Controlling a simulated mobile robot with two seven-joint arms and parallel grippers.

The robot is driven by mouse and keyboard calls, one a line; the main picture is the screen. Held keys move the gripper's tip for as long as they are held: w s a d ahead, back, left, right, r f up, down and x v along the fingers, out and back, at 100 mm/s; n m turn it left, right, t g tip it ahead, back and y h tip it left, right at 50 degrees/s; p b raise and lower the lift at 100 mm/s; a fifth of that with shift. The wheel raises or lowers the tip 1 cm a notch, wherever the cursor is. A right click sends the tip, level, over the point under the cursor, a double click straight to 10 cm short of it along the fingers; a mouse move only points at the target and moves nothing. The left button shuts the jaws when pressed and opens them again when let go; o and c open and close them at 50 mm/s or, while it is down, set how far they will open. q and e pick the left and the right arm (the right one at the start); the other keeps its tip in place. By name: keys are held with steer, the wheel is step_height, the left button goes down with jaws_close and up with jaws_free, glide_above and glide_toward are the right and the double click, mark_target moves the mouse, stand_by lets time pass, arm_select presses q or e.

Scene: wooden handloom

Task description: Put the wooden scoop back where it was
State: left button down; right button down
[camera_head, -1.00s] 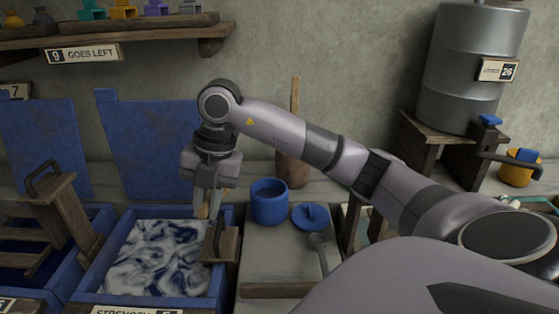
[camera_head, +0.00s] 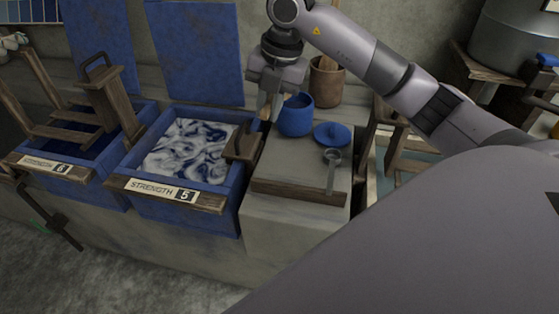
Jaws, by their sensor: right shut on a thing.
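The wooden scoop (camera_head: 243,146) is dark brown and stands at the right rim of the middle blue vat (camera_head: 178,203), beside the stone ledge. My right gripper (camera_head: 271,108) comes down from above, just to the upper right of the scoop's head, and is shut on the scoop's upper part. The fingers partly hide the grip, and whether the scoop touches the rim cannot be told. The vat holds blue and white swirled liquid (camera_head: 187,150) and bears a "STRENGTH 5" label. My left gripper is not in view.
A wooden mortar (camera_head: 326,82) stands behind. Another blue vat (camera_head: 75,165) with a wooden frame is at the left.

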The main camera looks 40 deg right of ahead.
step_height(320, 180, down, 18)
stand_by(0.4)
steer(key=shift+f+b, duration=0.15)
steer(key=shift+b, duration=0.15)
steer(key=c, duration=1.1)
jaws_free()
steer(key=shift+o, duration=0.2)
steer(key=shift+r, duration=0.3)
step_height(320, 180, up, 12)
steer(key=s+d, duration=0.1)
steer(key=s, duration=0.1)
steer(key=shift+d+f+p, duration=0.25)
steer(key=shift+p, duration=0.05)
steer(key=shift+a, duration=0.1)
